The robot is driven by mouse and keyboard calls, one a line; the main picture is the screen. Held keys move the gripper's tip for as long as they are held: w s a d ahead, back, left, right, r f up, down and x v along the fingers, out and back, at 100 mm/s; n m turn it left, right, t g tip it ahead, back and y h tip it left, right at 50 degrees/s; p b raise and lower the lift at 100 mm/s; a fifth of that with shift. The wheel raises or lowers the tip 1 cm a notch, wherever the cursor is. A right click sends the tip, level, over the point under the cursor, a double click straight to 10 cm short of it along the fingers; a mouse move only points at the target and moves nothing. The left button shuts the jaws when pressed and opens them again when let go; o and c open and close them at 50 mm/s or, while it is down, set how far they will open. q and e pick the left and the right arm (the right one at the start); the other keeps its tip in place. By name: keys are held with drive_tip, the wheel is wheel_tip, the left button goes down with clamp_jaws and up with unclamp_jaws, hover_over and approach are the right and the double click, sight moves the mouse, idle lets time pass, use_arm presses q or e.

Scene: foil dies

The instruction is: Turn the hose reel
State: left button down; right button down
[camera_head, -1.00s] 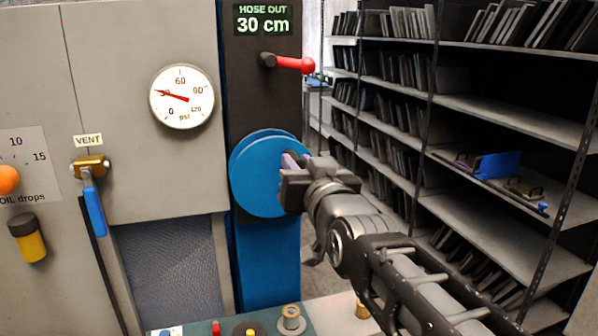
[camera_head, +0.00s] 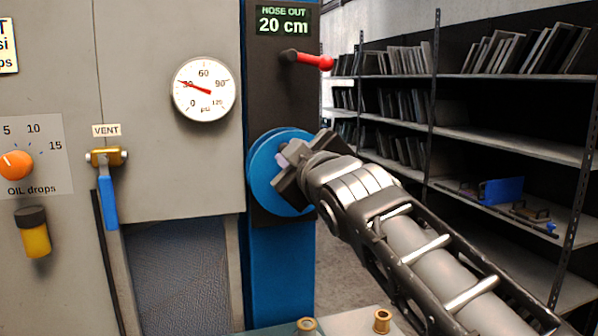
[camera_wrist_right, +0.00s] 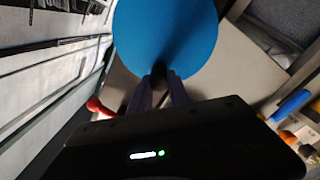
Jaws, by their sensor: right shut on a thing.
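The blue hose reel (camera_head: 264,172) is a round disc on the dark upper part of a blue column. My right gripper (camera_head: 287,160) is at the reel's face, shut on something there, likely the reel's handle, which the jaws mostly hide. In the right wrist view the blue reel (camera_wrist_right: 165,35) fills the top middle, and the gripper's fingers (camera_wrist_right: 160,90) close around a dark piece in front of it. The display (camera_head: 283,20) above reads HOSE OUT 20 cm. My left gripper is not in view.
A red-handled lever (camera_head: 312,60) sits above the reel. A pressure gauge (camera_head: 203,89), a blue-handled vent valve (camera_head: 108,195) and an orange oil knob (camera_head: 16,165) are on the grey panel to the left. Shelves (camera_head: 480,125) stand at the right.

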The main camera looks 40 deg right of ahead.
sight(273, 175)
drive_tip(key=shift+w+a+f+n+b, duration=0.2)
drive_tip(key=shift+a+f+n+b, duration=0.6)
drive_tip(key=shift+n, duration=0.95)
drive_tip(key=shift+w+a+f+n+b, duration=0.2)
drive_tip(key=shift+a+f+n+b, duration=0.25)
drive_tip(key=shift+n+b, duration=1.05)
drive_tip(key=shift+w+a+f+n+b, duration=0.2)
drive_tip(key=shift+a+f+n+b, duration=0.4)
drive_tip(key=shift+n, duration=1.45)
drive_tip(key=shift+d+f, duration=0.15)
drive_tip(key=c, duration=1.2)
unclamp_jaws()
drive_tip(key=shift+c, duration=0.2)
drive_tip(key=b+v, duration=0.1)
drive_tip(key=v, duration=0.6)
drive_tip(key=shift+s, duration=0.4)
